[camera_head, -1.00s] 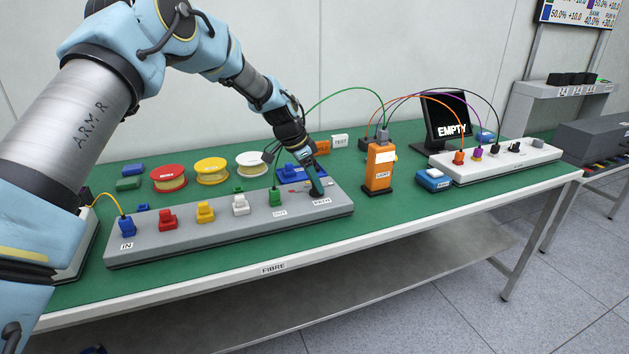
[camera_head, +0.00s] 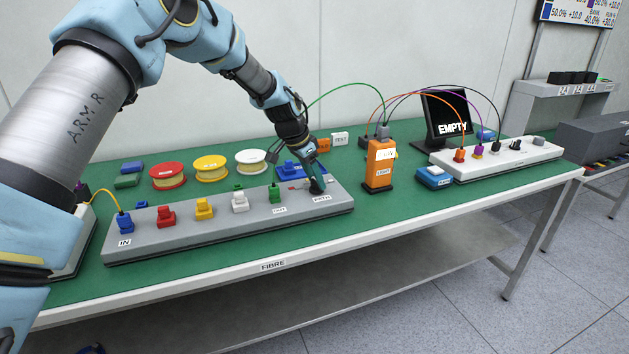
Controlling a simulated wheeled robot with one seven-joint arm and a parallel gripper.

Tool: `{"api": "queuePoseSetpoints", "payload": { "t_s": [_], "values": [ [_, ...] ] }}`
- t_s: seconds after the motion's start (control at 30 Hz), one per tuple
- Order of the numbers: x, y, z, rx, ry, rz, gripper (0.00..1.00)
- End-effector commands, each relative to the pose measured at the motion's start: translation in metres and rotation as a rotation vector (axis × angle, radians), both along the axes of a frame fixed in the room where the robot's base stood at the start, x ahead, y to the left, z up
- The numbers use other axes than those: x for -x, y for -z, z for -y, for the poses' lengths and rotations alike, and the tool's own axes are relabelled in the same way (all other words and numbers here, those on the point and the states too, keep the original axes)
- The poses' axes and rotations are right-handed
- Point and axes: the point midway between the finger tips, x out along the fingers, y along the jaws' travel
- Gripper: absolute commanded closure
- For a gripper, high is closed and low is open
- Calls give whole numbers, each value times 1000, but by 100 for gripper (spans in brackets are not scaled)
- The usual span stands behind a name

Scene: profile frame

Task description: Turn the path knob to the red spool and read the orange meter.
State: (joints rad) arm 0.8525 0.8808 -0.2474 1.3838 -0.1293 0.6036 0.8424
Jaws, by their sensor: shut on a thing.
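My gripper (camera_head: 317,187) is at the right end of the grey panel (camera_head: 180,240), just above the PATH label. Its jaws are shut on the path knob, which they mostly hide, so I cannot tell where the knob points. The red spool (camera_head: 168,176) lies flat behind the panel, left of the yellow spool (camera_head: 211,168) and the white spool (camera_head: 251,162). The orange meter (camera_head: 380,166) stands upright right of the panel. Its small display shows a reading too small to make out.
Blue, red, yellow, white and green connectors (camera_head: 204,209) stand in a row on the panel. A white panel (camera_head: 515,158) with cables stands at the right, before a dark screen (camera_head: 446,118) reading EMPTY. Green cable arches behind my gripper. Green table is clear in front of the meter.

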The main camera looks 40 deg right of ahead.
Motion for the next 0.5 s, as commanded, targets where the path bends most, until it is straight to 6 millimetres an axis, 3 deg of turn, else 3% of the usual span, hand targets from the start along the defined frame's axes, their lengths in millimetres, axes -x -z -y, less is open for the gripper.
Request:
{"api": "queuePoseSetpoints", "payload": {
  "t_s": [0.5],
  "values": [
    [4, -1, 1, 2, -466, 4, 100]
  ]
}}
